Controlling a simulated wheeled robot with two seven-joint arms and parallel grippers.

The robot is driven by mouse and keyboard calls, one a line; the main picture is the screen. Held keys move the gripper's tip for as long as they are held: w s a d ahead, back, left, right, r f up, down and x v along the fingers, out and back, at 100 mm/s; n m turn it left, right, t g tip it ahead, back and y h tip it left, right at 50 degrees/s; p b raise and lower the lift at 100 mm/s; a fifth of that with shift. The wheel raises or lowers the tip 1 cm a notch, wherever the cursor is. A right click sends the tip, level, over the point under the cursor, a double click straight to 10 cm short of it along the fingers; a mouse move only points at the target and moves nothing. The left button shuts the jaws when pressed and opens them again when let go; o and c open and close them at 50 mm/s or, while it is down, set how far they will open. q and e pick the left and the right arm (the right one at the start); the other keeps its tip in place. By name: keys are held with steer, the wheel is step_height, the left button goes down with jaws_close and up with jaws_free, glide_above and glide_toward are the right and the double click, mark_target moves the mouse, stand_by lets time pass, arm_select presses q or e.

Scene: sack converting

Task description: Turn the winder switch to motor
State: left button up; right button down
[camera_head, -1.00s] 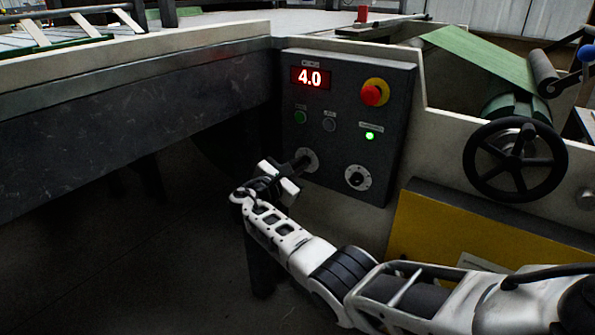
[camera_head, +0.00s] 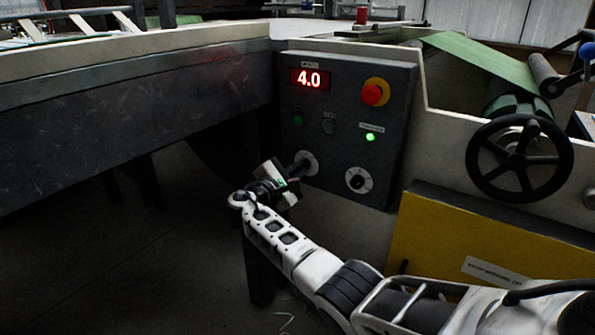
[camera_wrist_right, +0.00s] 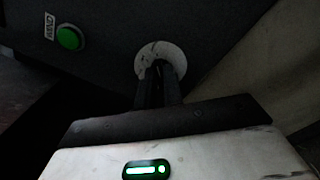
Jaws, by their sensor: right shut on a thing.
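The dark control panel (camera_head: 345,75) has two rotary dials in its lower part. My right gripper (camera_head: 298,167) reaches the left dial and is shut on its knob; the pale round dial plate (camera_head: 311,162) shows just behind the fingers. In the right wrist view the dark fingers (camera_wrist_right: 158,88) meet in front of the pale dial plate (camera_wrist_right: 160,50) and hide the knob, so its setting cannot be read. The right dial (camera_head: 358,181), with a black knob on a white plate, is free. My left gripper is not in view.
A red stop button on yellow (camera_head: 374,93), a red display reading 4.0 (camera_head: 310,79), a lit green lamp (camera_head: 370,137) and a green button (camera_head: 298,119) are on the panel. A black handwheel (camera_head: 519,158) stands to the right.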

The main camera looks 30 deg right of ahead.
steer(key=shift+f, duration=0.1)
steer(key=c, duration=1.5)
jaws_free()
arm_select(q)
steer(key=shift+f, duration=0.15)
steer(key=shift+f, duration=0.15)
arm_select(e)
steer(key=shift+a, duration=0.15)
